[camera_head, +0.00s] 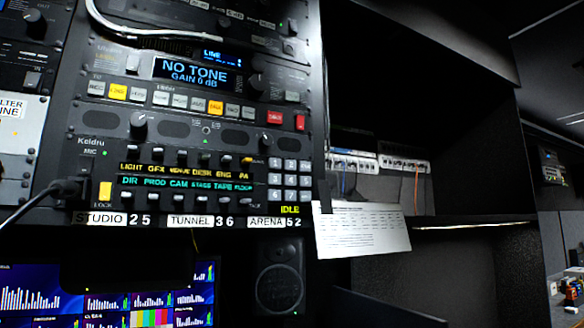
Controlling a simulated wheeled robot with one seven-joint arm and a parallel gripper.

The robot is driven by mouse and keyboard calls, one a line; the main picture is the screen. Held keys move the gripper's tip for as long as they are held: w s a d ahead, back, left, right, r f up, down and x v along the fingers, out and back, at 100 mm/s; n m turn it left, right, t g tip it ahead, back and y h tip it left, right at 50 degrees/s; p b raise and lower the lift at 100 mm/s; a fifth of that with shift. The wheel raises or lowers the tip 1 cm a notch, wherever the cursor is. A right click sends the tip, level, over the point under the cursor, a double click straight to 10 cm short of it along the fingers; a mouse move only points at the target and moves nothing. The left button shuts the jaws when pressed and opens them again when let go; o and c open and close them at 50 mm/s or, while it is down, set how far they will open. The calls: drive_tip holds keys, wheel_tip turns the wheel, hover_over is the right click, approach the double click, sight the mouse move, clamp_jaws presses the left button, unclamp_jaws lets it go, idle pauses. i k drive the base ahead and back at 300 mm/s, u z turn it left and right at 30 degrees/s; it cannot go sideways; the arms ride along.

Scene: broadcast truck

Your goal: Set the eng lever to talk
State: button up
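The intercom panel (175,150) marked Keldru is on the rack at left centre. Its upper display row reads LIGHT, GFX, VENUE, DESK, ENG, PA; the lower row reads DIR, PROD, CAM, STAGE, TAPE, FLOOR. A yellow patch (247,161) shows by the PA lever. My gripper is not in view.
A cable (50,191) plugs into the panel's left side. A keypad (289,179) is right of the levers. A paper sheet (361,230) hangs beside the rack. Monitors (160,308) and a speaker (280,288) sit below. A dark block (125,262) covers part of the monitors.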

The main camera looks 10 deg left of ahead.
sight(225, 159)
drive_tip(key=z, duration=0.65)
drive_tip(key=k, duration=1.35)
drive_tip(key=u, duration=1.2)
drive_tip(key=i, duration=0.5)
drive_tip(key=z, duration=0.1)
